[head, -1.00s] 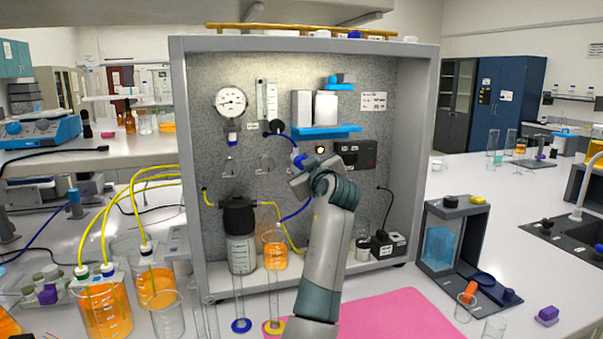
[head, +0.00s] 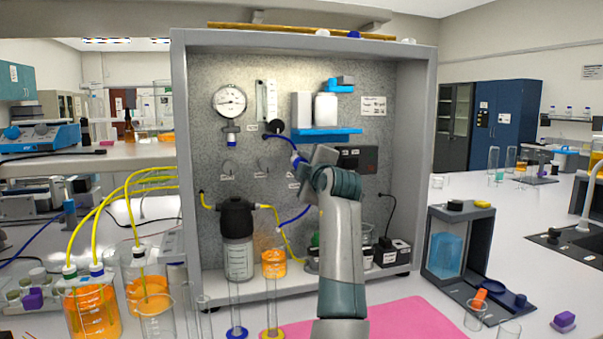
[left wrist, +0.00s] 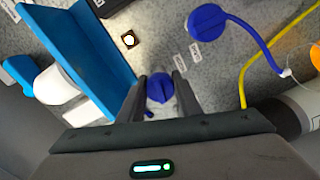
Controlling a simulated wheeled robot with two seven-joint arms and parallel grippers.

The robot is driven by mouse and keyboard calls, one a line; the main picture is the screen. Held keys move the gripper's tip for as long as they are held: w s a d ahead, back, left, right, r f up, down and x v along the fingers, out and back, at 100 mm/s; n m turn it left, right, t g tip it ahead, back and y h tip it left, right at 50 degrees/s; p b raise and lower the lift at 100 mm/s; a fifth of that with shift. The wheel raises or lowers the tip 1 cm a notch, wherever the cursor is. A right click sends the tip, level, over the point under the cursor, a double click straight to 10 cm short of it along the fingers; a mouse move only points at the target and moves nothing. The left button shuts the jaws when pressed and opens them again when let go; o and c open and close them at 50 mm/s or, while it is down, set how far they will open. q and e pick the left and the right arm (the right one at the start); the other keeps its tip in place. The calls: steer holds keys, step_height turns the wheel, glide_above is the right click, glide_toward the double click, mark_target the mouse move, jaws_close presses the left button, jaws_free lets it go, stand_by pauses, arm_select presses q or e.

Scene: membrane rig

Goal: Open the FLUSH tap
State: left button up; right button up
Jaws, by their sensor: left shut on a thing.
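My left gripper (left wrist: 160,90) is shut on a small blue tap knob (left wrist: 159,86), which sits between its two fingers against the grey speckled panel in the left wrist view. In the head view my left gripper (head: 318,165) is up at the panel (head: 215,160), and the wrist hides the knob. A second blue round fitting (left wrist: 207,23) with a blue tube stands apart from the fingers; it also shows in the head view (head: 298,160). Two small white labels (left wrist: 181,60) lie between them, too small to read. My right gripper is not in view.
A blue shelf (left wrist: 90,45) with white containers juts from the panel close to the gripper. A lit button (left wrist: 129,39) is nearby. A dark-capped bottle (head: 238,245) and an orange-filled vessel (head: 273,263) stand below. A pink mat (head: 400,318) lies in front.

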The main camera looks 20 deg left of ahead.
arm_select(q)
steer(key=shift+n+b, duration=0.4)
steer(key=shift+n, duration=0.8)
steer(key=shift+c, duration=0.2)
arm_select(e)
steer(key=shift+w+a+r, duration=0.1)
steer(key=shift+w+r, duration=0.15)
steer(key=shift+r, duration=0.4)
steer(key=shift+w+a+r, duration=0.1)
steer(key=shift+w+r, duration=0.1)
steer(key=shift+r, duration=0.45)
arm_select(q)
steer(key=shift+o, duration=0.2)
steer(key=shift+r, duration=0.1)
steer(key=o, duration=1)
steer(key=shift+o, duration=0.2)
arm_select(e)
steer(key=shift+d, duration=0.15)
